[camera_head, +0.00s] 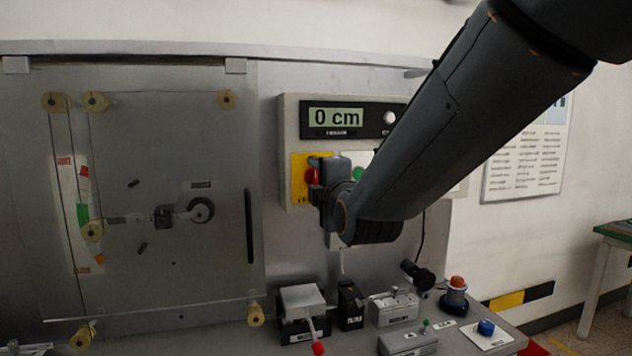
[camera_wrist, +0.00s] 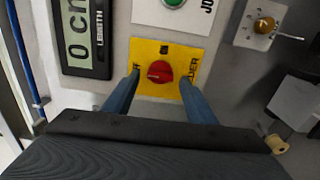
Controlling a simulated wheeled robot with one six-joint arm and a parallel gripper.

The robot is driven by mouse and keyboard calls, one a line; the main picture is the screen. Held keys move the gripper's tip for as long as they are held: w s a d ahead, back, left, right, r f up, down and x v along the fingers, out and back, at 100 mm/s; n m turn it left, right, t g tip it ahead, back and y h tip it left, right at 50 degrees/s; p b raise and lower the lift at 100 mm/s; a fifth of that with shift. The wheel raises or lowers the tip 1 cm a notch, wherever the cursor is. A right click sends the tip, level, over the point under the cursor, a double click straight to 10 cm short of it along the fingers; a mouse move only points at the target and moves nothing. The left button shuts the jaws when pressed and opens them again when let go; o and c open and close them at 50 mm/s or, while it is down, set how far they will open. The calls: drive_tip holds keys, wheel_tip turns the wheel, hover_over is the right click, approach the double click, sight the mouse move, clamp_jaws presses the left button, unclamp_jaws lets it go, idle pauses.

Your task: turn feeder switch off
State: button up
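The feeder switch is a red rotary knob (camera_wrist: 160,71) on a yellow plate (camera_wrist: 148,52) with partly covered lettering. In the wrist view my gripper (camera_wrist: 160,88) is open, with one blue finger on each side of the knob and a gap on both sides. The knob's exact pointing direction is hard to read.
A display (camera_head: 338,118) reading "0 cm" sits above the switch. A green button (camera_wrist: 173,3) is beside the yellow plate. Below, the bench holds a red-tipped lever (camera_head: 318,348), a blue button (camera_head: 486,327) and an orange-topped button (camera_head: 456,283). A clear-fronted roller panel (camera_head: 160,290) stands left.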

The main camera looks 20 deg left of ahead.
drive_tip(key=b+v, duration=0.2)
drive_tip(key=v, duration=0.6)
drive_tip(key=shift+a, duration=0.1)
idle(0.3)
drive_tip(key=d+f+m+g+h, duration=0.7)
drive_tip(key=d+f+m, duration=0.5)
drive_tip(key=d+f, duration=0.9)
drive_tip(key=s+d+f+m+g+h, duration=0.1)
drive_tip(key=s+d+f+m+g, duration=0.2)
drive_tip(key=s+d+f+m, duration=0.3)
drive_tip(key=s+d+f+m+g+h, duration=0.1)
drive_tip(key=s+d+f+m+g, duration=0.3)
drive_tip(key=s, duration=0.7)
drive_tip(key=d+f+m, duration=0.2)
drive_tip(key=d+f, duration=0.1)
drive_tip(key=f, duration=0.1)
drive_tip(key=shift+s+m+g+h, duration=0.3)
drive_tip(key=shift+w, duration=0.1)
drive_tip(key=shift+c, duration=0.6)
